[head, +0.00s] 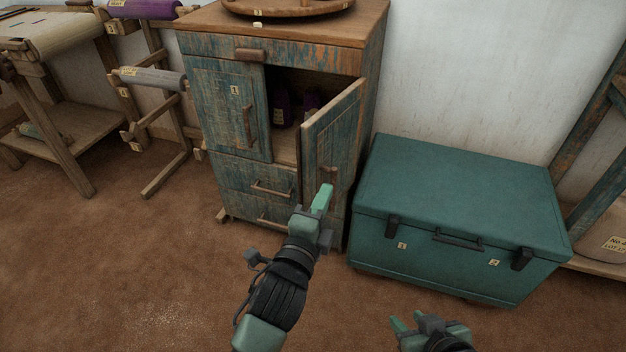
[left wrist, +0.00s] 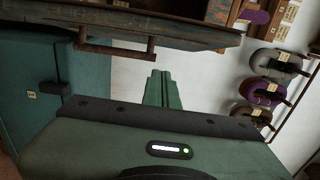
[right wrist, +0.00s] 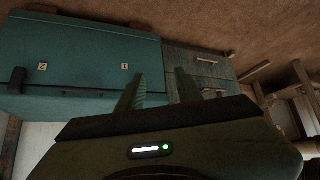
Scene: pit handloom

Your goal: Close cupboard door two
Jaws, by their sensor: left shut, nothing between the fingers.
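Cupboard door two (head: 334,133), weathered blue-green wood, stands ajar on the right side of the cupboard (head: 222,80), hinged at its right. Its free edge swings out toward me, and its handle (head: 328,171) faces right. My left gripper (head: 322,197) is shut and empty, overlapping the door's lower part in the head view. In the left wrist view the door (left wrist: 190,36) and its handle (left wrist: 117,50) lie above and left of the shut fingers (left wrist: 158,88); I cannot tell whether they touch. My right gripper (right wrist: 158,90) is open and empty, low in front of the green chest.
The green chest (head: 455,190) stands close to the right of the cupboard. Door one (head: 228,108) is shut, with drawers (head: 262,187) below. Dark purple items (head: 284,107) sit inside the opening. Wooden racks (head: 160,110) stand at left. The brown floor in front is clear.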

